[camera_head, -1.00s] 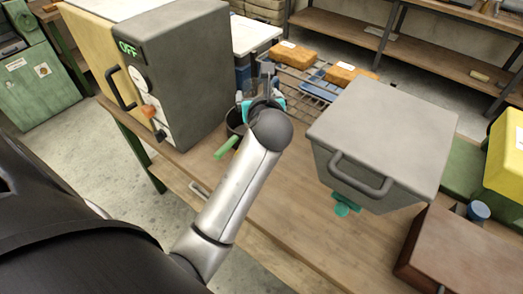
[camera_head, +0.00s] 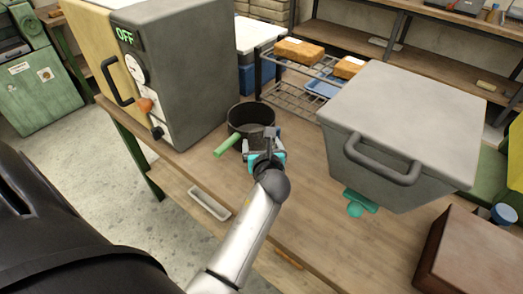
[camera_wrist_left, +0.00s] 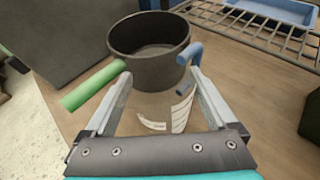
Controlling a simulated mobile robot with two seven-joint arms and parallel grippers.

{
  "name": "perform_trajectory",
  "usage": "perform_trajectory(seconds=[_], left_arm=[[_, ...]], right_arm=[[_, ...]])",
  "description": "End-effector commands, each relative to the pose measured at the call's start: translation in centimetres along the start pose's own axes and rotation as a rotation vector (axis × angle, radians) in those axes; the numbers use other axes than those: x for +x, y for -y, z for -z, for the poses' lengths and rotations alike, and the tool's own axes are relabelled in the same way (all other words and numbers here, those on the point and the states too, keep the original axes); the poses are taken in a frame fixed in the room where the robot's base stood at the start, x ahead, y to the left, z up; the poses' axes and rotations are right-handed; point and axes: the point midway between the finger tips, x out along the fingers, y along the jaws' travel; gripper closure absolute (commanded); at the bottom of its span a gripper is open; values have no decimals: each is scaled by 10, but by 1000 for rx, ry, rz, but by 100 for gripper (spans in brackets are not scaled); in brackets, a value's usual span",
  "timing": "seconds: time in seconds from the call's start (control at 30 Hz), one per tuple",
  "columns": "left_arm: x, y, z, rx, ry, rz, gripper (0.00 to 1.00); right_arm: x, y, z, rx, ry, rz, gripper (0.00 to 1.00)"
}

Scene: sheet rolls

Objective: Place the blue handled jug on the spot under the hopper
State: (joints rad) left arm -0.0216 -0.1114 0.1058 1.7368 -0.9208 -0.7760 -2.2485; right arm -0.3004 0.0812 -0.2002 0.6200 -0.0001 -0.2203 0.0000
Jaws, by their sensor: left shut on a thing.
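The blue handled jug (camera_wrist_left: 182,112) looks clear, with white printed marks, and sits between the fingers of my left gripper in the left wrist view. Its blue handle (camera_wrist_left: 188,62) shows beyond the right finger. My left gripper (camera_head: 262,140) is shut on the jug above the bench, in front of the dark pot; in the head view the jug is hard to make out. The grey hopper (camera_head: 405,110) stands to the right, with a teal outlet piece (camera_head: 358,203) below it. The spot under it is not clearly visible. My right gripper is out of view.
A dark pot (camera_head: 238,122) with a green handle (camera_head: 227,145) stands close behind my left gripper. A grey oven (camera_head: 180,70) marked OFF is at left. A wire rack (camera_head: 292,101) is behind, a brown box (camera_head: 475,255) at right. The bench (camera_head: 310,205) between gripper and hopper is clear.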

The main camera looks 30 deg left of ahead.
Motion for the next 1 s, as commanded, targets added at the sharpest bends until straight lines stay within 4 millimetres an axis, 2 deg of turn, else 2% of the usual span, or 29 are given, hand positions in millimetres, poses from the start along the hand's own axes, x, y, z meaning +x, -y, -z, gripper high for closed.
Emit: perform_trajectory(seconds=[0.07, 0.43, 0.47, 0.53, 0.87, 1.0], left_arm=[[4, 0, 11, 1, 1, 0, 81], [6, 0, 12, 1, 2, 1, 81], [6, 0, 13, 1, 0, 0, 8], [5, 0, 13, 0, 0, 1, 0], [4, 0, 8, -1, 1, 0, 0], [3, -3, 2, 2, 0, 0, 0]], right_arm=[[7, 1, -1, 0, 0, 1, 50], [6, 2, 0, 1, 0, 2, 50], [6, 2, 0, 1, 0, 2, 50], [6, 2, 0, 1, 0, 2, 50], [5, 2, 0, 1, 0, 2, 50], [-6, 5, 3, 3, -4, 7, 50]])
